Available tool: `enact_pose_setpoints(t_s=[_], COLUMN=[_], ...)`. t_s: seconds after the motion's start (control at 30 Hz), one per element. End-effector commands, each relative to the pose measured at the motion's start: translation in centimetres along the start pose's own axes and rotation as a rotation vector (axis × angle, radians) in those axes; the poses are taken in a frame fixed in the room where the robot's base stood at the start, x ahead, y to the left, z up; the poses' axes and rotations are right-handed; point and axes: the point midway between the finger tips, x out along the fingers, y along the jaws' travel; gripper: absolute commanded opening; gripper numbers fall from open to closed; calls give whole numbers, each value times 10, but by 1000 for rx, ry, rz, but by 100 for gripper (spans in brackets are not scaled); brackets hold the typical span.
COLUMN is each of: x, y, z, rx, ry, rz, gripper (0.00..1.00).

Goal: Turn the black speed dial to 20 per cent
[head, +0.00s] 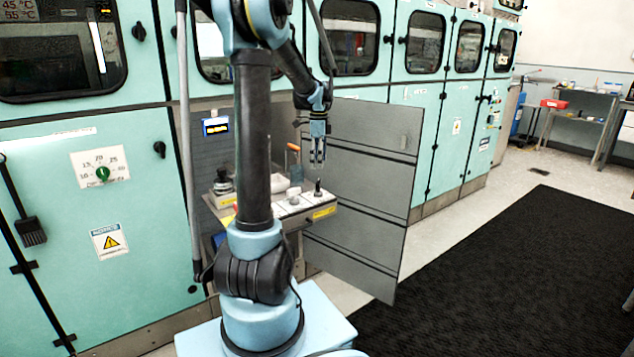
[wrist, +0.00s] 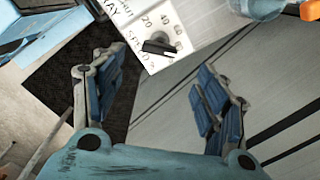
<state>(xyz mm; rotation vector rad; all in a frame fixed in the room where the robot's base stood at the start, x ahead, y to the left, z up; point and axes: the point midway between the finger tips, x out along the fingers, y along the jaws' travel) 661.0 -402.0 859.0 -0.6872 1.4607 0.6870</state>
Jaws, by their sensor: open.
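The black speed dial (wrist: 158,48) is a dark knob on a white panel (wrist: 128,12) in the wrist view. The printed marks 20, 40 and 60 and the word SPEED lie around it. A pale line shows on the knob, but I cannot tell exactly which mark it points at. In the head view a small black knob (head: 318,188), seemingly this dial, stands on the ledge. My gripper (wrist: 152,88) is open and empty, its two blue fingers apart and the dial beyond them. In the head view my gripper (head: 317,155) hangs above the ledge, clear of the knob.
A white knob (head: 293,194) and a larger black knob (head: 223,183) stand on the same ledge. An orange-handled tool (head: 293,147) stands behind. A grey open door panel (head: 360,170) borders the ledge on the right. The black floor mat (head: 500,280) is clear.

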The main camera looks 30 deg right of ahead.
Motion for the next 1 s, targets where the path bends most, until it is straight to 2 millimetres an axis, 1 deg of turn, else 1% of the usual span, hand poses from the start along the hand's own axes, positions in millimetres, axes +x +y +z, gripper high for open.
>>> enact_pose_setpoints(t_s=[0.03, 0.3, 0.5, 0.7, 0.97, 1.0], x=[9, 54, 77, 87, 88, 88], y=[-1, 0, 0, 0, 0, 0], z=[0, 0, 0, 0, 0, 0], rx=[0, 0, 0, 0, 0, 0], ry=[0, 0, 0, 0, 0, 0], rz=[0, 0, 0, 0, 0, 0], gripper=[67, 67, 67, 67, 67, 60])
